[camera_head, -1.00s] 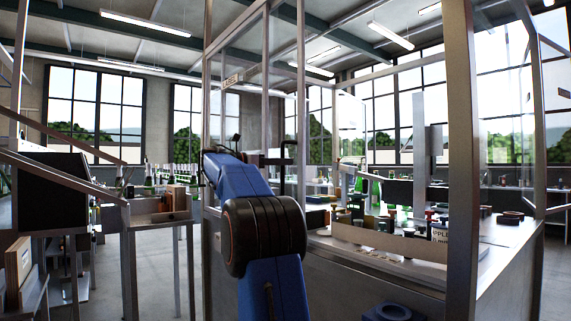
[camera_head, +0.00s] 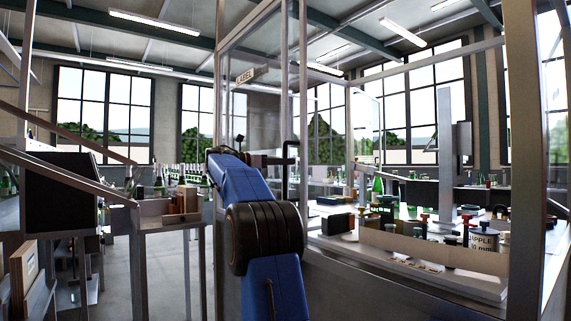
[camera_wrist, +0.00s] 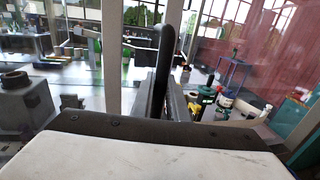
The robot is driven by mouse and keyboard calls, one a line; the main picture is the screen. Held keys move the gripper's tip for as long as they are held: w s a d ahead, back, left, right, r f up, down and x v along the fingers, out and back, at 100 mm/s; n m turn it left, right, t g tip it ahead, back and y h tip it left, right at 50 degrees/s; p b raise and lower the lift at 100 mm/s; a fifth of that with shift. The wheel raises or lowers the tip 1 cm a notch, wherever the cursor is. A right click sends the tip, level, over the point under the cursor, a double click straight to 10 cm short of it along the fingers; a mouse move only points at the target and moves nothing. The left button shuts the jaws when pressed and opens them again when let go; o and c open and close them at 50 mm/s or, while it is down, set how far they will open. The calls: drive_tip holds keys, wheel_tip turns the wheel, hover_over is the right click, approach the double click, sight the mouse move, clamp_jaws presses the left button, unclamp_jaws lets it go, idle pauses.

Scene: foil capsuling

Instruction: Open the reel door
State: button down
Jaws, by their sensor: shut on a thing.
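The reel door is a clear panel in a metal frame on the glazed enclosure; a sign reading LABEL (camera_head: 251,76) is at its upper part in the head view. Its dark upright bar handle (camera_head: 291,170) stands just right of my blue arm's end. My gripper (camera_head: 272,160) is at this handle, partly hidden behind my arm. In the wrist view the handle (camera_wrist: 164,45) rises between the fingers of my gripper (camera_wrist: 163,98), which is shut on it. I cannot tell how far the door stands from its frame.
A bench inside the enclosure holds bottles, a labelled can (camera_head: 483,243) and a low board (camera_head: 405,246). A metal post (camera_head: 523,150) stands at the right. A small metal table (camera_head: 165,222) with brown blocks stands left of my arm. Some floor is bare between them.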

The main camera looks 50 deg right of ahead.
drive_tip(key=c, duration=1.7)
unclamp_jaws()
drive_tip(key=v, duration=1.7)
drive_tip(key=shift+w+a, duration=0.15)
drive_tip(key=shift+a, duration=0.1)
drive_tip(key=s+a+f+m+t+y, duration=0.4)
drive_tip(key=s+a+f, duration=0.8)
drive_tip(key=f, duration=0.5)
drive_tip(key=s+a+f+m+t+y, duration=0.4)
drive_tip(key=s+a+f+y, duration=0.3)
drive_tip(key=s+a+f, duration=0.5)
drive_tip(key=s+a+f+m+t+y, duration=0.4)
drive_tip(key=s+a+f, duration=0.8)
drive_tip(key=f, duration=0.9)
drive_tip(key=shift+s+a+f+m+y, duration=0.35)
drive_tip(key=shift+m+y, duration=0.15)
drive_tip(key=shift+y, duration=0.2)
